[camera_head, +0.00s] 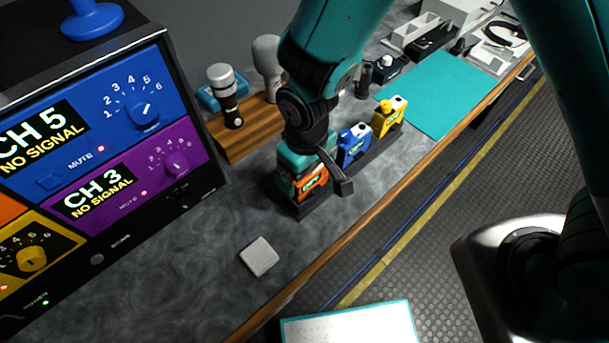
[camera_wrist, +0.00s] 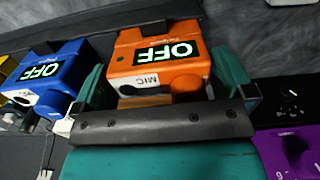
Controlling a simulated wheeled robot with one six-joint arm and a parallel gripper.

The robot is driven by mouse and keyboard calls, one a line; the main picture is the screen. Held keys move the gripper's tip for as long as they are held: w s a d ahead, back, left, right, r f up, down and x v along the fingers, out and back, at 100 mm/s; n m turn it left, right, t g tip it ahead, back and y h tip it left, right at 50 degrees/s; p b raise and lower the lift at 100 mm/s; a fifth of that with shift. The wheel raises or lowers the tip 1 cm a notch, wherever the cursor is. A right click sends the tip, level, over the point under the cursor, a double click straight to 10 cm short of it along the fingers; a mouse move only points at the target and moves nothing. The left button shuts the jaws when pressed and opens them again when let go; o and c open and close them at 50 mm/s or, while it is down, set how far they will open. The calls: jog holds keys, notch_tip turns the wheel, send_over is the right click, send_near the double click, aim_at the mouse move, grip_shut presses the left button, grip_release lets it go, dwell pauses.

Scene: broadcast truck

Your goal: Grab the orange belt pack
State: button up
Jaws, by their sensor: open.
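The orange belt pack (camera_head: 312,184) stands in a dark rack on the counter, at the near end of a row. In the wrist view the orange belt pack (camera_wrist: 160,62) shows an OFF display and a MIC label. My gripper (camera_head: 318,172) is at it from above, and its teal fingers (camera_wrist: 168,88) stand on either side of the pack. The jaws are open; whether a finger touches the pack I cannot tell. My gripper hides part of the pack in the head view.
A blue belt pack (camera_head: 353,146) and a yellow belt pack (camera_head: 388,117) stand farther along the row. A grey square (camera_head: 259,257) lies on the counter. A wooden block (camera_head: 240,135) with microphones is behind. The channel panel (camera_head: 105,150) is at left.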

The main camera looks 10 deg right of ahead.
jog(key=c, duration=0.8)
jog(key=shift+o, duration=0.2)
jog(key=shift+r, duration=0.1)
